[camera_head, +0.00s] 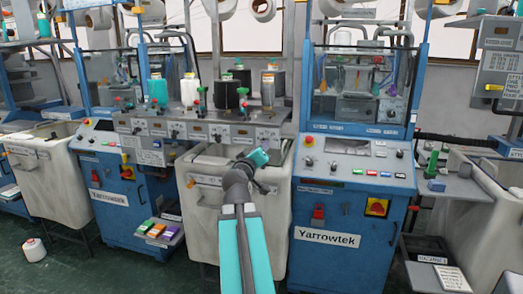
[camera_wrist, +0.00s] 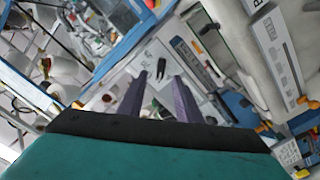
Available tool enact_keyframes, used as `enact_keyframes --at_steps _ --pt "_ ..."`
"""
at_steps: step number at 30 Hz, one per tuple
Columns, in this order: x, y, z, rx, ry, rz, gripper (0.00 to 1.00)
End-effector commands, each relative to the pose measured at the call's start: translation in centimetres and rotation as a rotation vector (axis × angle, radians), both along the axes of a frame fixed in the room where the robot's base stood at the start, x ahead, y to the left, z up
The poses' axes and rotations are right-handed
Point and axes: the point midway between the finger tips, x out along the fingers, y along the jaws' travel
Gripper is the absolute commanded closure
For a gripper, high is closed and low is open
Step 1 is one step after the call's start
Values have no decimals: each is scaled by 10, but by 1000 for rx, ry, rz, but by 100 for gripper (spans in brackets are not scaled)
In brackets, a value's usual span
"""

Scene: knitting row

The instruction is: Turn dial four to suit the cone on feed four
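A grey metal feed panel (camera_head: 200,127) stands in the middle of the head view, with several dials along its front. The rightmost dial (camera_head: 267,137) is small, and its setting cannot be read. Above it stands a dark greyish cone (camera_head: 267,92); its label is too small to read. Feed numbers are not legible. My gripper (camera_wrist: 160,82) shows in the wrist view with its two purple-grey fingers apart, nothing held. A small black part on a pale plate shows between the fingers; I cannot tell whether it is a dial. In the head view my wrist is just below the panel's right part.
Teal (camera_head: 156,90), white (camera_head: 189,92) and black (camera_head: 226,95) cones stand further left on the shelf. A white bin (camera_head: 215,215) is below the panel. A blue Yarrowtek cabinet (camera_head: 345,215) stands to the right, another (camera_head: 125,195) to the left.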

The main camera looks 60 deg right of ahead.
Motion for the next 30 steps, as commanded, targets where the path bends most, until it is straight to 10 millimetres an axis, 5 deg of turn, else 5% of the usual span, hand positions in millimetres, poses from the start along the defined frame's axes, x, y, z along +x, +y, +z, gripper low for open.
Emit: enact_keyframes --at_steps 30 --pt "-13 41 -3 -2 -2 -2 69"
